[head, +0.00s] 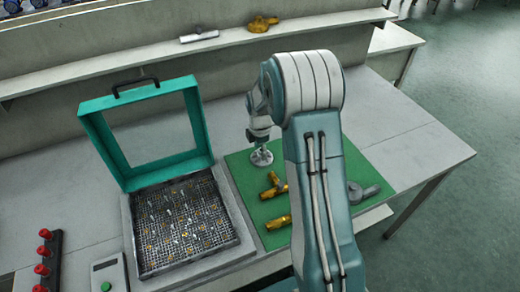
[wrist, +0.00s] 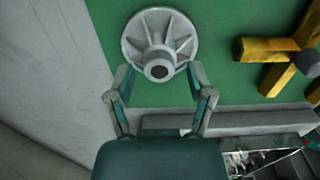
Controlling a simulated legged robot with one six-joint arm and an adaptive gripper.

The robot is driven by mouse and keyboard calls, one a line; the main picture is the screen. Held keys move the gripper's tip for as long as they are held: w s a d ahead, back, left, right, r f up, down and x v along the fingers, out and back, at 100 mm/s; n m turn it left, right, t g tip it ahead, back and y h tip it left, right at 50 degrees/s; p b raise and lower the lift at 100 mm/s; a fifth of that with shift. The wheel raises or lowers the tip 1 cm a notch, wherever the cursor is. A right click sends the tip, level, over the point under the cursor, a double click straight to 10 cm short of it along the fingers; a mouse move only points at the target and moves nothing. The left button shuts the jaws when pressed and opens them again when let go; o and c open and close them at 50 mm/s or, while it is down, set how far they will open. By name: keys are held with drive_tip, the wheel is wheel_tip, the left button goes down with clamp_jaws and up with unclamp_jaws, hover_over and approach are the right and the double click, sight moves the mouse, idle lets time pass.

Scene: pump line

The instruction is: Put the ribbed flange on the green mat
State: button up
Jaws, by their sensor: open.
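The ribbed flange (wrist: 182,37) is a pale grey disc with radial ribs and a round hub with a dark bore. It rests on the green mat (wrist: 224,85), hub facing up, near the mat's left edge. In the head view the flange (head: 262,158) is on the back left part of the green mat (head: 240,166), under my gripper (head: 259,137). In the wrist view my gripper (wrist: 161,78) is open, with a fingertip to each side of the hub and nothing clamped. Whether the fingers touch the flange, I cannot tell.
Brass fittings (head: 277,222) lie on the mat nearer the front, and a grey part (head: 362,192) lies at its right. A mesh-floored case (head: 247,243) with a raised teal lid (head: 98,142) stands left of the mat. Red knobs (head: 44,252) are far left. The bench's right end is clear.

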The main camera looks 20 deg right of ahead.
sight(260, 151)
drive_tip(key=shift+d+r, duration=0.1)
drive_tip(key=shift+r, duration=0.3)
drive_tip(key=s+a+r+m+t, duration=0.1)
drive_tip(key=s+a+r+m, duration=0.1)
drive_tip(key=r, duration=0.7)
drive_tip(key=s+a+r+m, duration=0.1)
drive_tip(key=s+r, duration=0.2)
drive_tip(key=r, duration=0.6)
drive_tip(key=s+a+r+m+t, duration=0.1)
drive_tip(key=s+a+r+m, duration=0.1)
drive_tip(key=s+m, duration=0.3)
drive_tip(key=s+a+r+m+t, duration=0.2)
drive_tip(key=s+m, duration=0.3)
drive_tip(key=s, duration=0.5)
drive_tip(key=s+a+r+m+t, duration=0.1)
drive_tip(key=s+a+r+m, duration=0.1)
drive_tip(key=s+m, duration=0.3)
drive_tip(key=shift+s+a+t, duration=0.3)
drive_tip(key=shift+s+a, duration=0.5)
drive_tip(key=shift+s, duration=0.75)
drive_tip(key=shift+r, duration=0.1)
